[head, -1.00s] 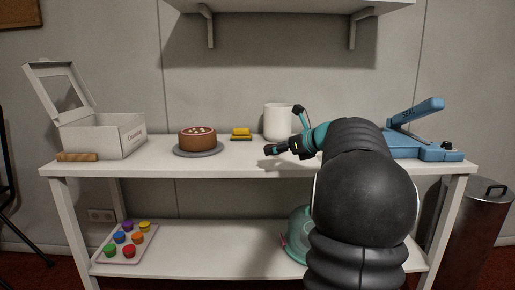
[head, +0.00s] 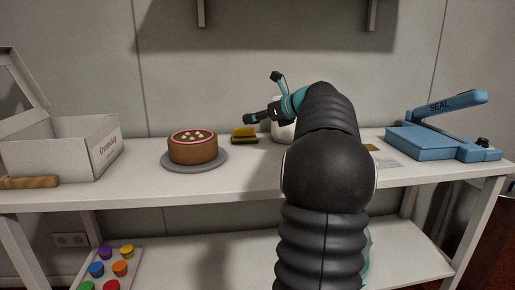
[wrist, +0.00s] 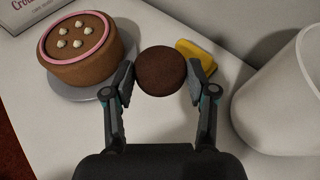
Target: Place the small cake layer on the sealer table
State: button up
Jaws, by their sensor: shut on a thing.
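The small cake layer (wrist: 161,71) is a dark brown disc in the wrist view. My gripper (wrist: 160,82) is shut on it, one finger on each side. In the head view my gripper (head: 254,119) is above the back of the bench, in front of the white canister; I cannot make out the layer there. The blue sealer (head: 440,147) stands at the right end of the bench, its arm marked SEAL and raised. My gripper is well to the left of it.
A decorated cake (head: 193,148) stands on a grey turntable (head: 220,165). A yellow block (head: 244,134) and white canister (head: 283,132) are behind. An open cake box (head: 60,145) and wooden roller (head: 30,182) are left. Paint-like coloured pots (head: 120,268) are below.

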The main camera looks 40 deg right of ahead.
aim_at(258, 153)
notch_tip(258, 153, down, 10)
jog(key=shift+r+b, duration=0.15)
jog(key=shift+b, duration=0.8)
jog(key=o, duration=0.8)
jog(key=shift+s+r, duration=0.1)
jog(key=shift+s, duration=0.1)
jog(key=v, duration=1.1)
jog(key=shift+s+d+p, duration=0.15)
jog(key=shift+s+p, duration=0.15)
jog(key=shift+p, duration=0.05)
